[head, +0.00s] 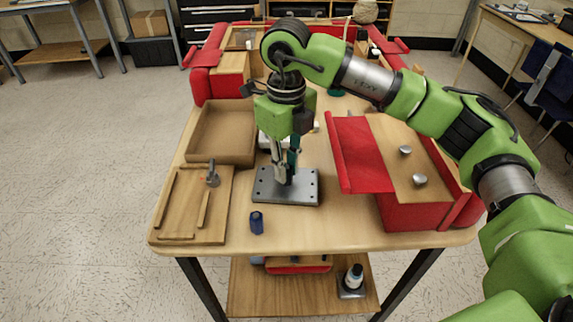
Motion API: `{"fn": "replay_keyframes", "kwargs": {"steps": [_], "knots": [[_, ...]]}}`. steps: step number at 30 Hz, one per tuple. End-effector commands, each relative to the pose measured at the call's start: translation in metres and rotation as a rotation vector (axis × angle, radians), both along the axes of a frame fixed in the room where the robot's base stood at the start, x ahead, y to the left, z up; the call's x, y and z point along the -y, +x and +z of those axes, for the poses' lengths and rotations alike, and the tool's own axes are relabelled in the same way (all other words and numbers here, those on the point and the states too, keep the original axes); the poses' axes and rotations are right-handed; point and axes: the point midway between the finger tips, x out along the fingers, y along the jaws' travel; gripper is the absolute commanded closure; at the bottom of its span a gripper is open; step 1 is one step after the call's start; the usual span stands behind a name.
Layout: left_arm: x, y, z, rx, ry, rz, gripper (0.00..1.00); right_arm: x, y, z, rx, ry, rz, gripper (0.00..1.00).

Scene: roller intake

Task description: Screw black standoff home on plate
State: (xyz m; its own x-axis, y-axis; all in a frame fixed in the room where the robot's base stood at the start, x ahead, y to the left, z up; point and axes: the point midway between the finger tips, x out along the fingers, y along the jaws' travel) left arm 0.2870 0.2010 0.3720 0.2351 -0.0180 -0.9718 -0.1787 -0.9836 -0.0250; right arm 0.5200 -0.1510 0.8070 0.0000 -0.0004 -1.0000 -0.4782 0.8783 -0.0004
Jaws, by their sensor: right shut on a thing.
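A grey metal plate (262,190) with holes near its corners lies flat on the wooden table. My right gripper (283,178) points straight down over the middle of the plate, its fingertips very close to the plate's surface. It is shut on the black standoff, which is mostly hidden between the fingers. I cannot tell how far the standoff sits in the plate. My left gripper is not in view.
A blue cylinder (257,222) stands in front of the plate. A wooden board (163,222) with strips and a grey part (212,175) lies left, below an empty-looking brown tray (194,128). A red-sided unit (353,150) with two metal knobs stands right.

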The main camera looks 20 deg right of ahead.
Motion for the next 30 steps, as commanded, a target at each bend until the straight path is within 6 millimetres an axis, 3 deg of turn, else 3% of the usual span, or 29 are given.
{"fn": "replay_keyframes", "kwargs": {"steps": [11, 18, 26, 30], "knots": [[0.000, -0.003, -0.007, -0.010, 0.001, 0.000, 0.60, -0.001, 0.000, 0.000, -0.001, 0.002, -0.093, 1.00], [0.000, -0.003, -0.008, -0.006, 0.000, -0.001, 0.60, -0.001, 0.000, 0.000, -0.002, 0.001, -0.242, 1.00], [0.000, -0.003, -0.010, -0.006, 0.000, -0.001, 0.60, -0.001, 0.000, 0.000, -0.002, 0.001, -0.259, 1.00], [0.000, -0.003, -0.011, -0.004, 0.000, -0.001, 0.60, -0.001, -0.001, 0.000, -0.002, 0.001, -0.364, 1.00]]}}
